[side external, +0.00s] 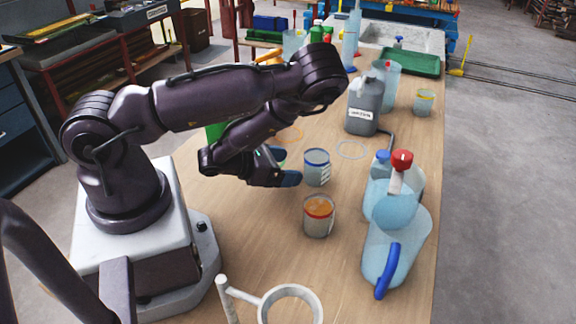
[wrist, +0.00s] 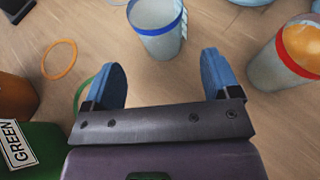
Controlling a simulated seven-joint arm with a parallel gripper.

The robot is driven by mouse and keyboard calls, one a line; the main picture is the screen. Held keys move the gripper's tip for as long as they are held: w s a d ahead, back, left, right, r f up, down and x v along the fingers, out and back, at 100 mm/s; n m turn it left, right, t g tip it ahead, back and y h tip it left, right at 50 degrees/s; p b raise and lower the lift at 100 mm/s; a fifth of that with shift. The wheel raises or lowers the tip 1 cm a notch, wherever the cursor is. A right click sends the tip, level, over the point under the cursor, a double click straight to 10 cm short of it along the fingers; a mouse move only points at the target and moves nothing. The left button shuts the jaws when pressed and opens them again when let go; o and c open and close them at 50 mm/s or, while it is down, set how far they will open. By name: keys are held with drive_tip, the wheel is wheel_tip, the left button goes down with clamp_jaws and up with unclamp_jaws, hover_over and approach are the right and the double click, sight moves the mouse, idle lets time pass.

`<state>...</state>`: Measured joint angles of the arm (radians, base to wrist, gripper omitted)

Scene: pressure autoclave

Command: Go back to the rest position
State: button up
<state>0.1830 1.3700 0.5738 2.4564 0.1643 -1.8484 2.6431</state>
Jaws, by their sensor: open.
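My gripper (wrist: 158,85) is open and empty in the wrist view, its two blue fingertips apart over the wooden table. In the side external view my gripper (side external: 285,168) is low over the table, with its fingers pointing toward the blue-rimmed beaker (side external: 316,168). That beaker shows just beyond the gap between the fingers in the wrist view (wrist: 158,30), apart from them. A red-rimmed beaker with orange contents (side external: 319,217) stands nearer the camera; it is at the right in the wrist view (wrist: 285,65).
A grey jerrycan (side external: 362,108) stands farther back. Clear containers with a red cap (side external: 402,161) and a blue handle (side external: 388,270) stand at the right edge. A white ring stand (side external: 290,290) is in front. A green labelled container (wrist: 30,150) is close at the gripper's left.

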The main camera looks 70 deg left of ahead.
sight(305, 156)
drive_tip(key=w+r+n+y, duration=0.1)
drive_tip(key=r+n, duration=0.1)
drive_tip(key=n, duration=0.2)
drive_tip(key=w+r+n+g+y, duration=0.1)
drive_tip(key=w+r+n, duration=0.1)
drive_tip(key=n, duration=0.2)
drive_tip(key=w+a+r+n+y, duration=0.1)
drive_tip(key=w+r+n, duration=0.1)
drive_tip(key=n, duration=0.2)
drive_tip(key=shift+w+g, duration=0.25)
drive_tip(key=shift+g, duration=0.05)
drive_tip(key=d+r+n+g, duration=0.3)
drive_tip(key=d+r+n, duration=0.1)
drive_tip(key=r+n, duration=0.65)
drive_tip(key=s+d+r+n+g+h, duration=0.1)
drive_tip(key=s+d+r+n, duration=0.2)
drive_tip(key=s+r+n, duration=0.3)
drive_tip(key=s+d+r+n+g+h, duration=0.2)
drive_tip(key=s+d+r+n, duration=0.2)
drive_tip(key=s+r+n, duration=0.3)
drive_tip(key=shift+s+d+r, duration=0.25)
drive_tip(key=shift+s+r, duration=0.2)
drive_tip(key=shift+s, duration=0.65)
